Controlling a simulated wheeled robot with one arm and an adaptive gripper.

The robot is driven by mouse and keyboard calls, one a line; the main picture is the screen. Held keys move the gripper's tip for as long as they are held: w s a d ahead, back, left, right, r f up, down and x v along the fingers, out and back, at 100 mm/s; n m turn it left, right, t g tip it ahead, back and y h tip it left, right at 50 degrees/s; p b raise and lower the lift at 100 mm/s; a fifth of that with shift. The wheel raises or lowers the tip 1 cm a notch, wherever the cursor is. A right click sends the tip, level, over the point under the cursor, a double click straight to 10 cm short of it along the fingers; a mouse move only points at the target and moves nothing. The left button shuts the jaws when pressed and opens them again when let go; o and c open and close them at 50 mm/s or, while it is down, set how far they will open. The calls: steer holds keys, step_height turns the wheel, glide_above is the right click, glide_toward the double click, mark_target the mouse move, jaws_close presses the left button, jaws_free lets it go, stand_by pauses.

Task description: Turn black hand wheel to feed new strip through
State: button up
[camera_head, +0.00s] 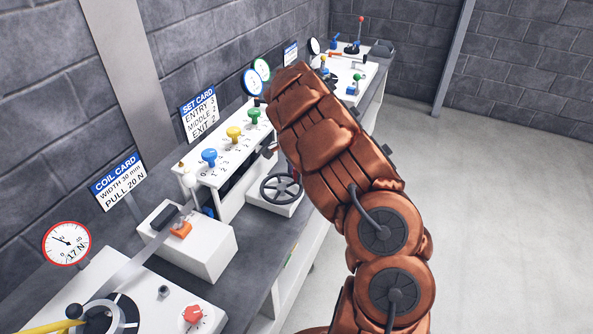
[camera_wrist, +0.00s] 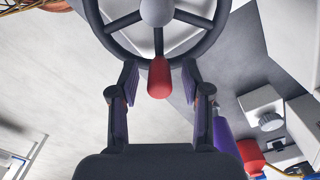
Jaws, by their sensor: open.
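The black hand wheel (camera_head: 281,187) lies flat on a white block at the rack's front, left of my arm in the head view. In the wrist view a dark spoked wheel (camera_wrist: 122,24) with a grey hub and a red handle (camera_wrist: 159,79) fills the top. I cannot tell whether it is the same wheel; no red handle shows on the head view's wheel. My gripper (camera_wrist: 160,84) is open, its fingertips on either side of the red handle with gaps. My arm hides it in the head view. The metal strip (camera_head: 143,263) runs from the coil to the orange-topped clamp (camera_head: 181,230).
Blue (camera_head: 209,156), yellow (camera_head: 234,133) and green (camera_head: 254,115) knobs line the white rack behind the wheel. A dial (camera_head: 67,243) and cards stand along the wall. A second station (camera_head: 352,67) stands farther back. The floor at right (camera_head: 480,230) is clear.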

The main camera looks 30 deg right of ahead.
steer(key=shift+f, duration=0.3)
steer(key=shift+c, duration=0.4)
jaws_close()
